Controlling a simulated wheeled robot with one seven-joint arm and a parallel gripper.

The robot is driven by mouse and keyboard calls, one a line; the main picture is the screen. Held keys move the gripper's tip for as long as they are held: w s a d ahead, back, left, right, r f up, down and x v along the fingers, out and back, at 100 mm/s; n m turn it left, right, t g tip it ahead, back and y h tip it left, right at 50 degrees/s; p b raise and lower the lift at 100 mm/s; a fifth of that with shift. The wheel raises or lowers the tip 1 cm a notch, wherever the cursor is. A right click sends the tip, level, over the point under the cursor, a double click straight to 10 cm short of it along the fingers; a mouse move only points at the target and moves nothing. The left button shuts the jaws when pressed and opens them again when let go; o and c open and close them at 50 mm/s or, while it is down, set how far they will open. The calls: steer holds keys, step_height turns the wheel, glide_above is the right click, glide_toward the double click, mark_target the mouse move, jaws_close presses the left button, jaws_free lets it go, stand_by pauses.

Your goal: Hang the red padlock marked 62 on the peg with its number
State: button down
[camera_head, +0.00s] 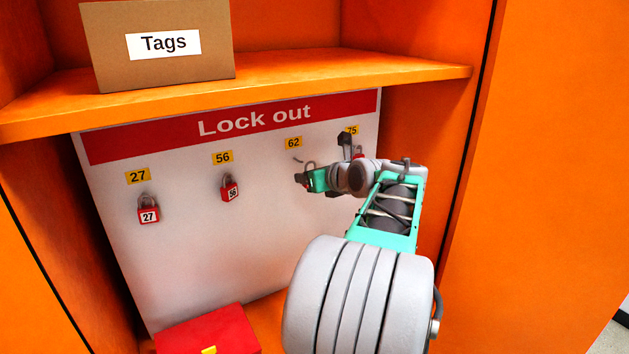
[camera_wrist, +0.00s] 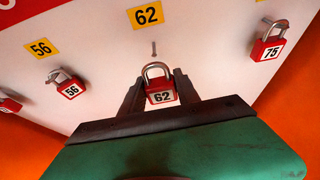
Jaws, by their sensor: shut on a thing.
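The red padlock marked 62 (camera_wrist: 161,96) is held upright between the two dark fingers of my gripper (camera_wrist: 157,92), with its grey shackle upward and its number facing the wrist camera. The peg under the 62 label (camera_wrist: 154,48) appears just above the shackle in the wrist view, with a gap between them in the picture. The peg looks empty. In the head view my gripper (camera_head: 304,179) is in front of the board, below and right of this peg (camera_head: 297,160). The padlock's body is mostly hidden there.
Padlock 27 (camera_head: 148,210) and padlock 56 (camera_head: 229,188) hang on the white board (camera_head: 190,265) to the left. Padlock 75 (camera_wrist: 268,48) hangs to the right. An orange shelf (camera_head: 290,72) with a Tags box (camera_head: 160,70) is above. A red box (camera_head: 215,330) lies below.

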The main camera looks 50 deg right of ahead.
mark_target(294, 170)
steer(key=shift+w+d+f+b, duration=0.15)
steer(key=shift+w+d, duration=0.1)
steer(key=shift+w, duration=0.6)
steer(key=shift+w+d+b, duration=0.2)
steer(key=shift+w+d, duration=0.1)
steer(key=shift+w, duration=0.55)
steer(key=shift+w+d+f+b, duration=0.15)
steer(key=shift+w+d, duration=0.1)
steer(key=shift+w, duration=0.6)
steer(key=shift+w+r+p, duration=0.15)
steer(key=shift+w+p, duration=0.1)
steer(key=shift+p, duration=0.15)
steer(key=shift+d+p, duration=0.1)
steer(key=shift+p, duration=0.35)
steer(key=shift+f, duration=0.35)
